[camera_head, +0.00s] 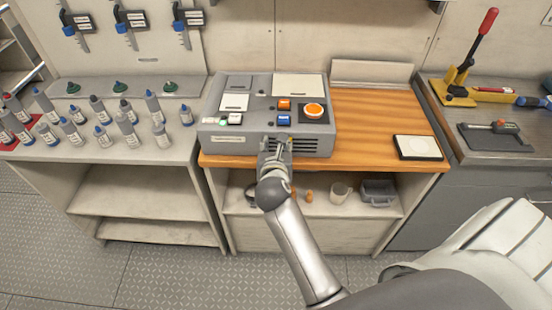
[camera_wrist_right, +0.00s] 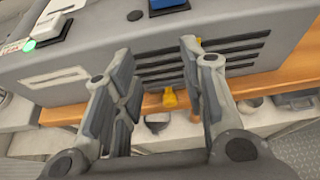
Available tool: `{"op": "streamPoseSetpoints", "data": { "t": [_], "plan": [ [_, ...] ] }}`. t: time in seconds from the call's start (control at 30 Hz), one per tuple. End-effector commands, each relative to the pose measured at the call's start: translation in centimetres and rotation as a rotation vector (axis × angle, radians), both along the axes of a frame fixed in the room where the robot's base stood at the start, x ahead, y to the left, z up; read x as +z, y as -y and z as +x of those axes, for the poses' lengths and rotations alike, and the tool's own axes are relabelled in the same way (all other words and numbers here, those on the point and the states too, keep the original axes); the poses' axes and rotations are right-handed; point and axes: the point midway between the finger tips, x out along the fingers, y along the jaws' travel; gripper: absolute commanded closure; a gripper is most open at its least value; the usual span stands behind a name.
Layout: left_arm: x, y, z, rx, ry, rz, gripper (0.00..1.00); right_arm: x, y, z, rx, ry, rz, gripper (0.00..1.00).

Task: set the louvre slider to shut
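The grey control box (camera_head: 215,135) stands on the wooden counter. Its front face carries dark louvre slots (camera_head: 305,146), which also show in the right wrist view (camera_wrist_right: 210,62). In that view a yellow knob (camera_wrist_right: 170,98) shows low on the front between my fingers, and a second small yellow piece (camera_wrist_right: 199,41) is partly covered by the finger at right. Which one is the slider's handle I cannot tell. My right gripper (camera_head: 276,147) is at the louvre; in the wrist view its fingers (camera_wrist_right: 155,75) are wide apart with nothing gripped. My left gripper is not in view.
The box top has an orange button (camera_head: 313,111), blue and orange switches and a lit green lamp (camera_head: 222,122). A white pad (camera_head: 418,147) lies on the counter (camera_head: 375,110) at right. Several bottles (camera_head: 127,130) crowd the left bench. A shelf below holds cups.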

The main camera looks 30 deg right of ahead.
Motion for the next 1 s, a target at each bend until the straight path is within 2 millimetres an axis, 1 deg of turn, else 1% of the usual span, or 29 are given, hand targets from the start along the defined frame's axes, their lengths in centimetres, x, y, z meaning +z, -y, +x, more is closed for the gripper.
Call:
{"op": "streamPoseSetpoints", "data": {
  "t": [0.03,0.1,0.2,0.33,0.77,0.83,0.87,0.93,0.97,1.0],
  "plan": [
    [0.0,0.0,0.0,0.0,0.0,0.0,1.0,0.9,0.0,0.0,0.0,0.005,0.002,0.62],
    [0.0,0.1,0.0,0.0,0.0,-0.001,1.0,1.8,0.0,0.1,-0.001,0.005,0.002,0.62],
    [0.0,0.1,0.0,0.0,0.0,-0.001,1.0,2.5,0.0,0.0,0.0,0.002,0.003,0.62],
    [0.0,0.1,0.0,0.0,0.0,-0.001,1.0,2.8,-0.1,0.0,0.001,0.0,0.002,0.62],
    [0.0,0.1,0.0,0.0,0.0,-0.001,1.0,2.8,0.0,0.0,0.001,0.0,0.0,0.62],
    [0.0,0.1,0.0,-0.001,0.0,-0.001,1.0,3.1,0.1,0.0,0.004,0.009,-0.021,0.62],
    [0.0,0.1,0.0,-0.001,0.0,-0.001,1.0,3.5,0.3,0.0,0.008,0.019,-0.042,0.62],
    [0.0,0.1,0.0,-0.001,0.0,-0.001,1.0,5.0,0.7,0.0,0.024,0.056,-0.128,0.62],
    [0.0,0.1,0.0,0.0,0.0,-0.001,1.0,5.9,0.9,-0.1,0.036,0.077,-0.182,0.62],
    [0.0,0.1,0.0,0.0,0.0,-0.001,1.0,7.5,1.1,-0.2,0.056,0.111,-0.271,0.62]
  ]
}}
